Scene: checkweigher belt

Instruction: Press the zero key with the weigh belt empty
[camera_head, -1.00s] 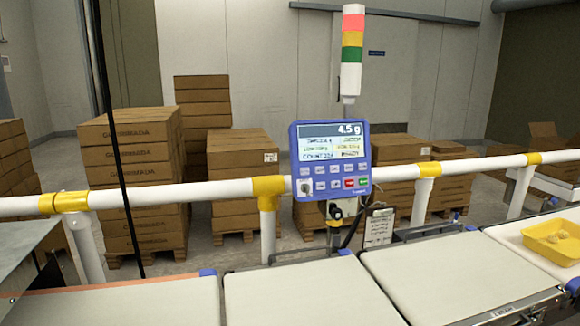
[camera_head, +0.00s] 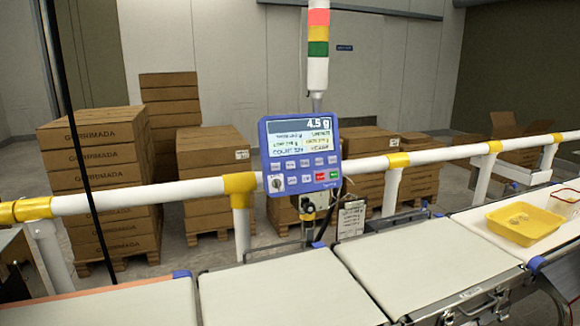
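The blue weigher control panel (camera_head: 301,154) is mounted at the white rail, a little right of the middle of the head view. Its screen (camera_head: 300,136) reads 4.5 g in the top bar; the smaller lines are hard to read. Below the screen are two rows of keys (camera_head: 305,171), including a red and a green one; their labels are too small to tell which is the zero key. The belt section in front of the panel (camera_head: 290,292) and the one to its right (camera_head: 420,262) show bare tops. Neither gripper is in view.
A yellow tray (camera_head: 524,224) sits on the right-hand surface beside a clear container (camera_head: 563,202). The white rail (camera_head: 140,197) with yellow joints runs behind the belts. A signal tower (camera_head: 318,45) rises above the panel. Stacked cartons (camera_head: 104,170) stand behind the rail.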

